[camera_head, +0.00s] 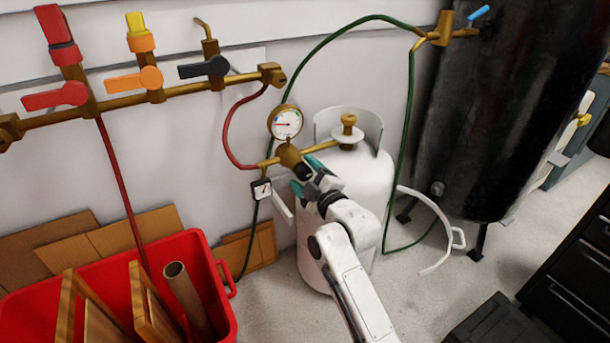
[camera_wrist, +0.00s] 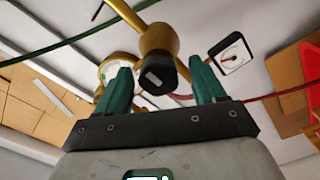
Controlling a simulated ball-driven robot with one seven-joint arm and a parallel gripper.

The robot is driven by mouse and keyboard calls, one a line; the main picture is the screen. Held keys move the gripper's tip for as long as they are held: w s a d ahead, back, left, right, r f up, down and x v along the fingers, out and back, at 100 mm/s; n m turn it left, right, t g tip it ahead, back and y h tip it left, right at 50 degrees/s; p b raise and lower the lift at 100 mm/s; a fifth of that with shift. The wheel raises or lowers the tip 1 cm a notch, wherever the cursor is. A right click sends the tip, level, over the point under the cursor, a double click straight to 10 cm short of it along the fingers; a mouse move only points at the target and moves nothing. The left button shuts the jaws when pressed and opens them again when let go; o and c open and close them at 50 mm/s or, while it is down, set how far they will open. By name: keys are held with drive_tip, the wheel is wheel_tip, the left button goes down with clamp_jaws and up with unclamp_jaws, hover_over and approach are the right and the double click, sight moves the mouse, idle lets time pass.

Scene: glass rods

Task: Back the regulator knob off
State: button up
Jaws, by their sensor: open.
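The regulator (camera_head: 289,154) is a brass body on the line between the white gas cylinder (camera_head: 345,195) and the red hose. Its black knob (camera_wrist: 158,76) points toward the wrist camera, and a pale bar mark shows on its face. In the head view the knob (camera_head: 303,171) is small and partly hidden by my gripper. My gripper (camera_head: 307,176) is open, with one teal finger on each side of the knob. In the wrist view the knob sits between the fingers (camera_wrist: 162,82) with a gap on both sides. A round gauge (camera_head: 286,123) and a square gauge (camera_head: 261,189) flank the regulator.
A brass manifold with red (camera_head: 57,96), orange and black valve handles runs along the wall. A red crate (camera_head: 215,285) with wood and a tube stands at lower left. A green hose (camera_head: 340,33) arches overhead to a black tank (camera_head: 500,110).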

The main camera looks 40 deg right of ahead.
drive_tip(key=p+v, duration=0.2)
drive_tip(key=v, duration=0.8)
drive_tip(key=shift+s, duration=0.4)
